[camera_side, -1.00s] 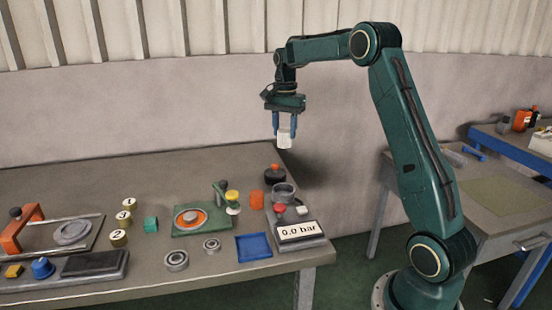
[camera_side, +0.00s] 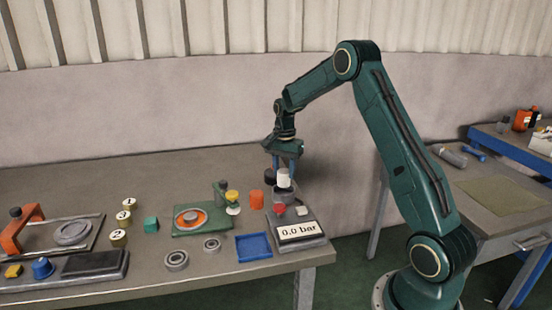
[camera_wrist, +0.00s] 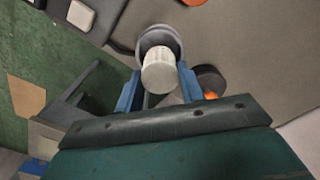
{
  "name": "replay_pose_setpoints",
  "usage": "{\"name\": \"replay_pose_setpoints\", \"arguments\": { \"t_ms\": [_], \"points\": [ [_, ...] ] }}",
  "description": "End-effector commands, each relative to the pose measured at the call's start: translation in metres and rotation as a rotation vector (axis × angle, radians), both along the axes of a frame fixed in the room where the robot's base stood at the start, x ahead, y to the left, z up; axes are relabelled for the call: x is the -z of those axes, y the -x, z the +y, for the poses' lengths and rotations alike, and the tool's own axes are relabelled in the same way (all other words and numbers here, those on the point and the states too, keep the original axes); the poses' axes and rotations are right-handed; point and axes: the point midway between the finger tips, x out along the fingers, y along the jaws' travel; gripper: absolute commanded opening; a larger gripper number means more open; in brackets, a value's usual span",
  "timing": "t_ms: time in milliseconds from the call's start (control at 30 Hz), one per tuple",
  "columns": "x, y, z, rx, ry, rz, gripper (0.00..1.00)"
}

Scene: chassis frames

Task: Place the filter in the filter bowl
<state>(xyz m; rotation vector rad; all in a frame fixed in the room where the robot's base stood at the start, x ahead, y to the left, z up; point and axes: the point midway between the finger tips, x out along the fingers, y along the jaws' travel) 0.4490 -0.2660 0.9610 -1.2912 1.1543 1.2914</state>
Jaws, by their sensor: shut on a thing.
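The filter is a white cylinder (camera_side: 283,178), held upright between the blue fingers of my gripper (camera_side: 284,168). The filter bowl is a grey round cup (camera_side: 284,196) on the gauge unit near the bench's right edge. In the side view the filter is just above the bowl's opening, and its lower end is close to the rim. In the wrist view the filter (camera_wrist: 160,74) overlaps the bowl's ring (camera_wrist: 158,36), so I cannot tell whether its lower end is inside. My gripper (camera_wrist: 158,82) is shut on the filter.
A gauge unit (camera_side: 302,232) reading 0.0 bar has a red knob (camera_side: 279,210) in front of the bowl. A dark round part (camera_side: 270,176) stands close behind. An orange cylinder (camera_side: 256,199) and a blue tray (camera_side: 253,247) are to the left.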

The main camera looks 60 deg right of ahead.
Motion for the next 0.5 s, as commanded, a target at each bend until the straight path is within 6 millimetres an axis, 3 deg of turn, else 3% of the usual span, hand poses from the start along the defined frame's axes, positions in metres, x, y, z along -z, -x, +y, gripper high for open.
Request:
{"name": "replay_pose_setpoints", "arguments": {
  "t_ms": [167,500],
  "points": [
    [0.007,0.000,0.000,0.000,-0.001,0.001,0.15],
    [0.041,0.000,0.000,0.000,0.000,0.001,0.15]
  ]
}}
